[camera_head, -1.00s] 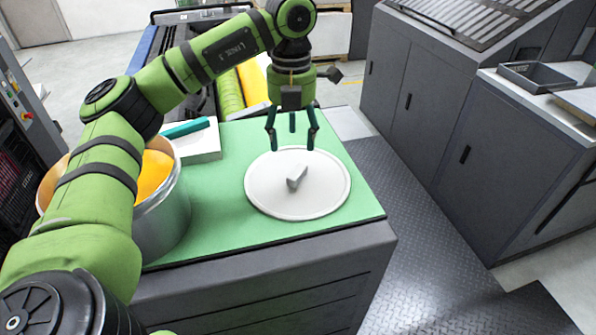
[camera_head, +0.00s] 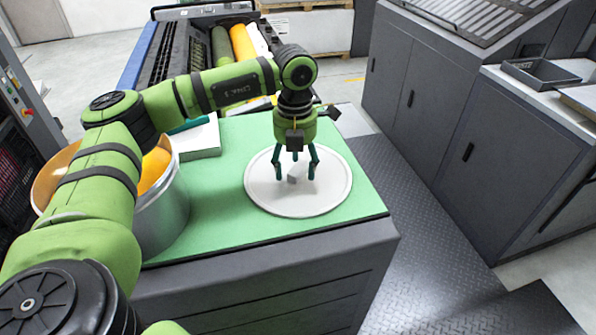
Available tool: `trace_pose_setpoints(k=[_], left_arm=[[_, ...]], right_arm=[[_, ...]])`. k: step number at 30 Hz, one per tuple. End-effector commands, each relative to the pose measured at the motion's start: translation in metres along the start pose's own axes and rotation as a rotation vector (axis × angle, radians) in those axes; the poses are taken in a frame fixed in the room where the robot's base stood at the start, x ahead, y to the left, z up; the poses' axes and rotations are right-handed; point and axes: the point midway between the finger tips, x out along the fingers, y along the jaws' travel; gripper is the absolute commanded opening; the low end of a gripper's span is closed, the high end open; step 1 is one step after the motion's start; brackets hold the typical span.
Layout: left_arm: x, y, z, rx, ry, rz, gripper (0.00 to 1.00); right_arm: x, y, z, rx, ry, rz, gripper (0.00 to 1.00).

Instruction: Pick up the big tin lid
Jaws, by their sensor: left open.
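The big tin lid (camera_head: 325,195) is a round, pale grey-white disc with a raised rim. It lies flat on the green top of a dark cabinet. Its grey handle (camera_head: 293,178) stands at its middle, partly hidden by my gripper. My left gripper (camera_head: 296,176) points down over the lid, with its teal fingers open and spread to either side of the handle. I cannot tell whether the fingers touch the handle or the lid. My right gripper is not in view.
A large metal tin (camera_head: 170,215) with orange-yellow ink stands left of the lid, partly behind my left arm. A white block (camera_head: 200,140) with a teal item lies behind it. The green top (camera_head: 225,205) is bare between tin and lid. Grey cabinets (camera_head: 440,100) stand to the right.

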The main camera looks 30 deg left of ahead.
Motion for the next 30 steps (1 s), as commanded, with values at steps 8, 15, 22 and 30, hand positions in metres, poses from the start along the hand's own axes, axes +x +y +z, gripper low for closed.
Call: trace_pose_setpoints(k=[8,15,22,30], left_arm=[[0.0,0.0,0.0,0.0,0.0,0.0,0.0],[0.0,0.0,0.0,0.0,0.0,-0.001,0.0],[-0.005,0.0,0.001,0.0,-0.002,-0.002,0.0],[-0.041,-0.001,0.002,0.001,-0.006,-0.004,0.0]], right_arm=[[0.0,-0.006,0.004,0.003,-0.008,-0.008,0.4],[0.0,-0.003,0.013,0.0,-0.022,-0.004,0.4],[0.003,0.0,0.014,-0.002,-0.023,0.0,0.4],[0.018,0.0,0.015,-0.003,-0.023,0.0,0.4]])
